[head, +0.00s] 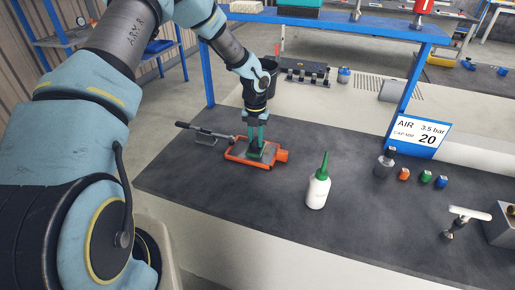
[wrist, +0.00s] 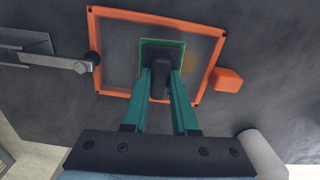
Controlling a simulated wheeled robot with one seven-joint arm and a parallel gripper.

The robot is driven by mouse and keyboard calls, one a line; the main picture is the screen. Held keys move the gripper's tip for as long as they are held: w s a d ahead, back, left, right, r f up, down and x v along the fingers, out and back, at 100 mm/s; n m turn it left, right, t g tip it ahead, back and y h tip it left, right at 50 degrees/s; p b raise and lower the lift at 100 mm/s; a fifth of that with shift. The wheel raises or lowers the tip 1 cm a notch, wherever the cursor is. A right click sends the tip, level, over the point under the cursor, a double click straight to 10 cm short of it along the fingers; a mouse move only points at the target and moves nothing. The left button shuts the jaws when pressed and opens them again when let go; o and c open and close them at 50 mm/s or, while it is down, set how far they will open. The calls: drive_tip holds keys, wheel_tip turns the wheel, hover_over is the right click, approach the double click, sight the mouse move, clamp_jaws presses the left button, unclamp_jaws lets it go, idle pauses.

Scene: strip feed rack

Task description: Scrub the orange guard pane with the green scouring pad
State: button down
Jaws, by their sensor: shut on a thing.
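The orange guard pane (head: 236,153) lies flat on the dark bench top, with an orange frame around a see-through middle; its frame also shows in the wrist view (wrist: 150,18). The green scouring pad (wrist: 177,43) has a dark handle block (wrist: 160,84) and is over the pane's middle, towards its right side in the wrist view. My gripper (wrist: 162,78) is shut on the pad's handle from above, and it also shows in the head view (head: 257,138). The pad appears to rest on the pane, but its underside is hidden. A brownish smudge (wrist: 193,77) shows on the pane right of the pad.
A metal arm with a dark grip (head: 203,132) lies at the pane's left. A white bottle with a green nozzle (head: 318,188) stands to the right. A blue rack post (head: 205,72) rises behind.

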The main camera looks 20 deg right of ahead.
drive_tip(key=shift+s+d+f, duration=0.15)
drive_tip(key=shift+s+d, duration=0.75)
drive_tip(key=shift+d, duration=0.05)
drive_tip(key=shift+w+a+p, duration=0.45)
drive_tip(key=shift+w+a, duration=0.6)
drive_tip(key=shift+a, duration=0.05)
drive_tip(key=shift+r, duration=0.2)
drive_tip(key=shift+r+p, duration=0.95)
drive_tip(key=shift+r, duration=1.45)
